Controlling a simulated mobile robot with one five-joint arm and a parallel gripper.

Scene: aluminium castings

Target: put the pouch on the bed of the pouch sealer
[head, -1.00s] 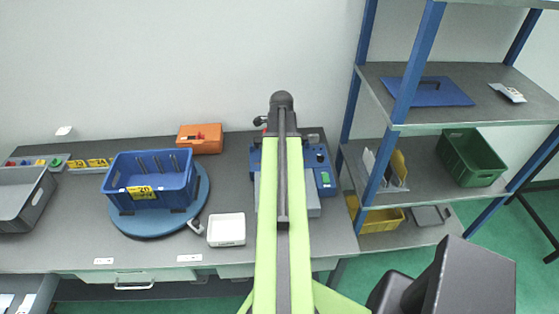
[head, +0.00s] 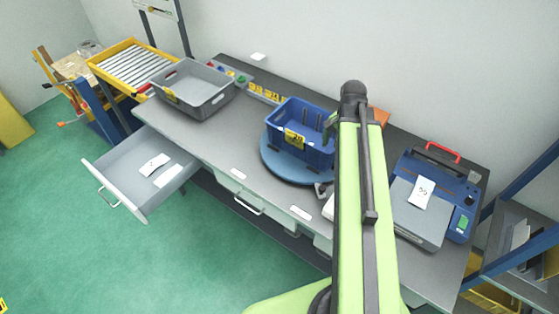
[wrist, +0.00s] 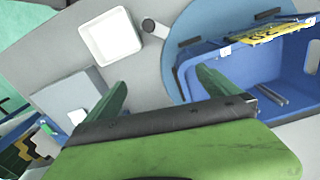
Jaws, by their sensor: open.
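The pouch sealer is a blue machine (head: 467,185) with a red handle, at the right end of the bench in the head view. Its grey bed (head: 408,220) faces the front. A small white pouch (head: 423,191) with dark marks lies on the bed, close to the blue body. In the wrist view the bed (wrist: 62,95) is at the left, with a white piece (wrist: 76,116) at its edge. My gripper (wrist: 162,77) is open, with nothing between its green fingers, over the bench between the sealer and the blue crate. The head view does not show its fingers.
A blue crate (head: 301,150) stands on a blue turntable (head: 283,168). A white dish (wrist: 110,38) sits beside it. A grey tray (head: 190,90) is at the bench's far left. An open drawer (head: 125,175) holding two white items juts out below. Shelving stands at the right.

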